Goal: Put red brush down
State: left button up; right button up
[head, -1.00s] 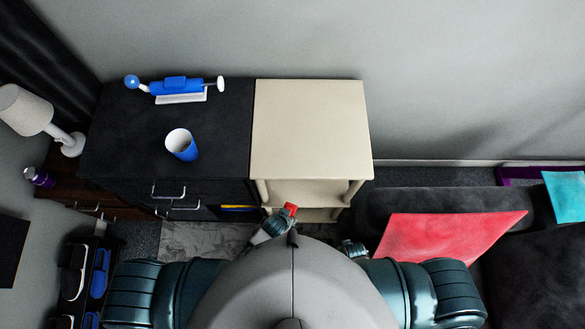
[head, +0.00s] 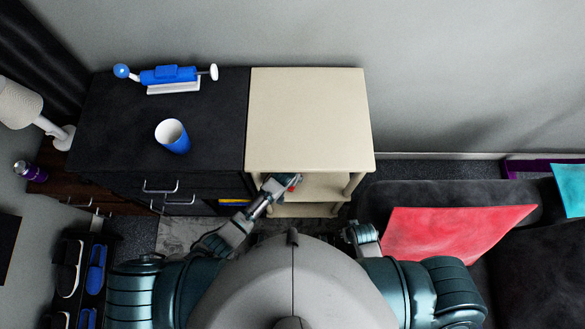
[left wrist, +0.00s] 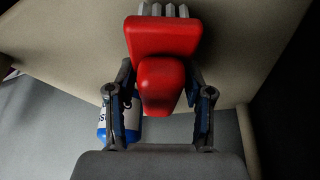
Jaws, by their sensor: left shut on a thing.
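The red brush (left wrist: 163,40) has a red handle and pale bristles at its far end. My left gripper (left wrist: 161,78) is shut on its handle in the left wrist view. In the head view my left gripper (head: 284,182) is at the front of the beige shelf unit (head: 308,120), just below its top edge, and a bit of red brush (head: 297,184) shows at its tip. Whether the brush touches a shelf is not clear. My right gripper (head: 362,235) hangs low in front, right of the unit; its fingers are not clear.
A black cabinet (head: 215,115) adjoins on the left, with a blue cup (head: 173,136) and a blue-and-white device (head: 168,77). The beige top is bare. A blue-and-white container (left wrist: 131,118) is beyond the left finger. A red cushion (head: 450,232) lies right.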

pick_arm(q)
jog(key=shift+d+f, duration=0.15)
jog(key=shift+f, duration=0.25)
pick_arm(e)
jog(key=shift+d+r, duration=0.1)
jog(key=shift+r, duration=0.3)
pick_arm(q)
jog(key=o, duration=1.1)
jog(key=shift+a, duration=0.35)
pick_arm(e)
jog(key=shift+a, duration=0.3)
pick_arm(q)
jog(key=shift+d, duration=0.15)
pick_arm(e)
jog(key=shift+w+d+r, duration=0.1)
jog(key=shift+d, duration=0.05)
